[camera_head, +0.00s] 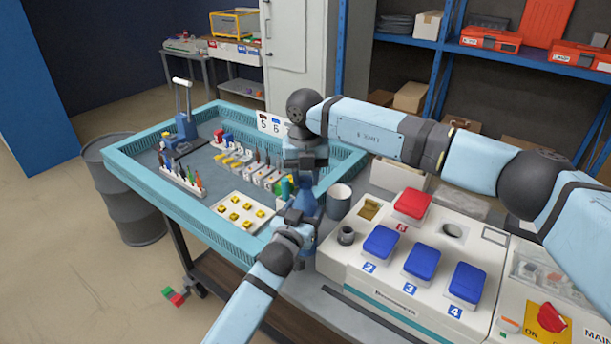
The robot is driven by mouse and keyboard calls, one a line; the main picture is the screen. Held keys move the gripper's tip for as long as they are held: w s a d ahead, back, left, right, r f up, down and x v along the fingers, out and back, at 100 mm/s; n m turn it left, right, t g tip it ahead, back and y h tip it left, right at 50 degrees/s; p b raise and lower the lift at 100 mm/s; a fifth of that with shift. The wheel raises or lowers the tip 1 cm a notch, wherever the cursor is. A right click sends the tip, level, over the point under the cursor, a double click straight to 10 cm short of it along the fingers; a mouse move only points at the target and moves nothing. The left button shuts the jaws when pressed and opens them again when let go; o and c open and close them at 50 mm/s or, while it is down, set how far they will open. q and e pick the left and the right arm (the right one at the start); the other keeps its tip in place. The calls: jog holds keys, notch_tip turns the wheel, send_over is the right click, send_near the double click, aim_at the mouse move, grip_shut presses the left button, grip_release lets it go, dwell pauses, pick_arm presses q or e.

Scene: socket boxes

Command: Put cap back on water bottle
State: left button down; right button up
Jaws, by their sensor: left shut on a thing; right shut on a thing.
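The water bottle (308,204) is blue and stands upright near the right corner of the blue-rimmed tray, between my two grippers. My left gripper (299,219) reaches up from below and is shut on the bottle's lower part. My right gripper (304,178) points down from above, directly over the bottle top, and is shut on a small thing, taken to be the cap. The cap itself is hidden by the fingers. I cannot tell whether the cap touches the bottle neck.
A grey cup (339,201) stands just right of the bottle. A white machine (385,290) with red and blue lids fills the right side. The blue-rimmed tray (172,208) holds small parts, tools and a yellow-button block (241,214). Shelves stand behind.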

jog(key=o, duration=1.1)
notch_tip(320, 180, up, 12)
jog(key=shift+r, duration=0.1)
pick_arm(q)
jog(key=shift+c, duration=0.5)
grip_release()
jog(key=shift+s, duration=0.1)
jog(key=v, duration=1.3)
jog(key=shift+s+a, duration=0.2)
jog(key=shift+s, duration=0.1)
